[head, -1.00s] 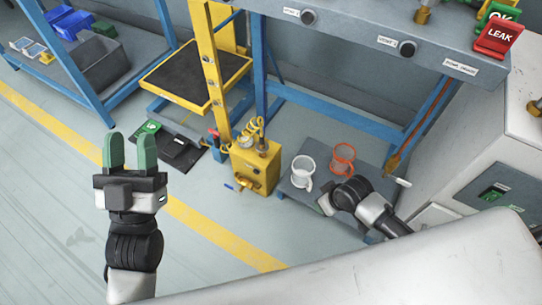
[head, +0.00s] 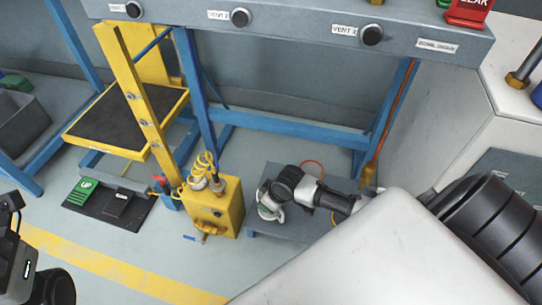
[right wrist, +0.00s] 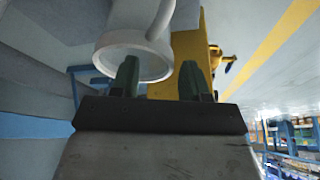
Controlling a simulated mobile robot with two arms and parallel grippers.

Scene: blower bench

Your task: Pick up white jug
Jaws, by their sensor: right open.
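The white jug (head: 267,211) stands on a low grey table (head: 292,229), partly hidden behind my right wrist in the head view. In the right wrist view the white jug (right wrist: 128,52) is at the top centre, with its handle to the right. My right gripper (right wrist: 159,73) is open. Its left finger overlaps the jug's round end in the picture; I cannot tell whether they touch. Only the body of my left gripper (head: 18,255) shows at the left edge of the head view; its fingers are out of frame.
An orange jug (head: 315,164) is mostly hidden behind my right arm, close to the white jug. A yellow pump box (head: 214,208) stands left of the table. A blue-legged bench (head: 290,25) overhangs behind. Floor in front is clear.

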